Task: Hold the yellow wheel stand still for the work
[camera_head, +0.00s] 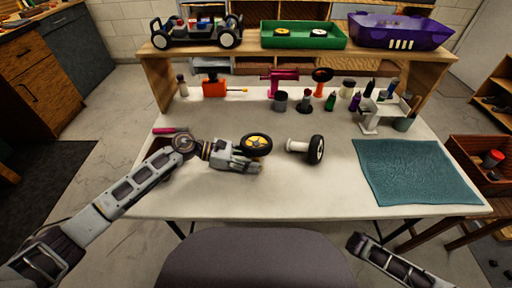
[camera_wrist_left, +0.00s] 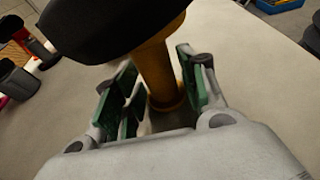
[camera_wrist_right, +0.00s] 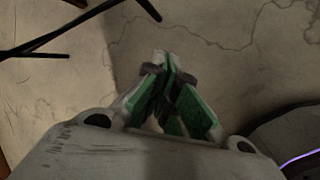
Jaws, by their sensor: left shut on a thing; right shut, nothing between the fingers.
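The yellow wheel stand (camera_wrist_left: 155,72) is a yellow post with a round base, carrying a black-tyred wheel on top. In the head view its wheel (camera_head: 257,145), with a yellow hub, shows just above my left gripper (camera_head: 256,165). In the left wrist view my left gripper (camera_wrist_left: 160,95) is shut on the yellow post, with green pads on either side of it. The stand looks upright on the white table. My right gripper (camera_wrist_right: 168,90) is shut and empty, away from the table over the concrete floor; in the head view only its arm shows.
A white stand with a wheel (camera_head: 316,149) lies just right of the left gripper. A teal mat (camera_head: 415,172) covers the table's right side. Tools, bottles and cups stand along the back, under a shelf with a car chassis (camera_head: 197,32), green tray (camera_head: 303,41) and purple body (camera_head: 402,32).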

